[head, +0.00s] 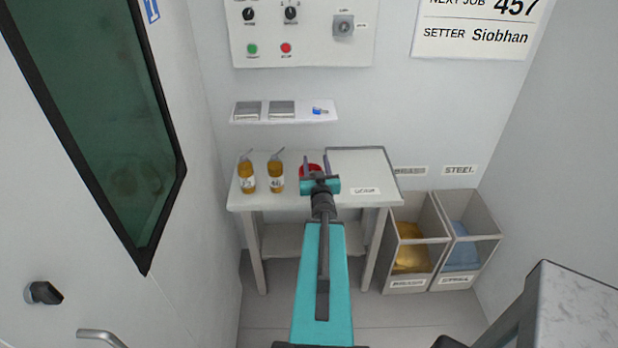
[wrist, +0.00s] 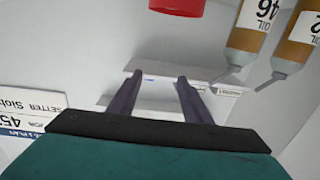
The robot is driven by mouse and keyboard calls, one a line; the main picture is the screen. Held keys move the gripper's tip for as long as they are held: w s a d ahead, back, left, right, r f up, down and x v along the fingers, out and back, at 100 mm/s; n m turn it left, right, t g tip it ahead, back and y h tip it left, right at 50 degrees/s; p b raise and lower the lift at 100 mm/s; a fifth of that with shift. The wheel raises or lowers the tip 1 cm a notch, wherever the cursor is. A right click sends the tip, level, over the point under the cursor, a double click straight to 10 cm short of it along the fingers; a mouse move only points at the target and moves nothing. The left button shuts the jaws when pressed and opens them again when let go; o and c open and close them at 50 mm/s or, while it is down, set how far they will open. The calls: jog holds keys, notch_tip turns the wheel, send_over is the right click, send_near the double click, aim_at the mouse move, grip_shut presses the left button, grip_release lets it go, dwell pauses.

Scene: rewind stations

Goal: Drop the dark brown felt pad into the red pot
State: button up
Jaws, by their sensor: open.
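The red pot (head: 310,169) stands on the small grey table, partly hidden behind my gripper. Part of it also shows at the top edge of the wrist view (wrist: 177,6). My gripper (head: 317,165) is over the table at the pot in the head view, its height above it hard to judge. In the wrist view its two dark fingers (wrist: 155,88) are apart, with nothing between them. I cannot see the dark brown felt pad in either view; the inside of the pot is not visible.
Two amber oil bottles (head: 247,176) (head: 276,174) stand left of the pot on the table (head: 290,205). A wall shelf (head: 284,118) is above. The brass bin (head: 405,279) and the steel bin (head: 458,278) stand right of the table. A machine door is at the left.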

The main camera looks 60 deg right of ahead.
jog(key=shift+p+v, duration=0.8)
jog(key=shift+p, duration=0.65)
jog(key=shift+a, duration=0.1)
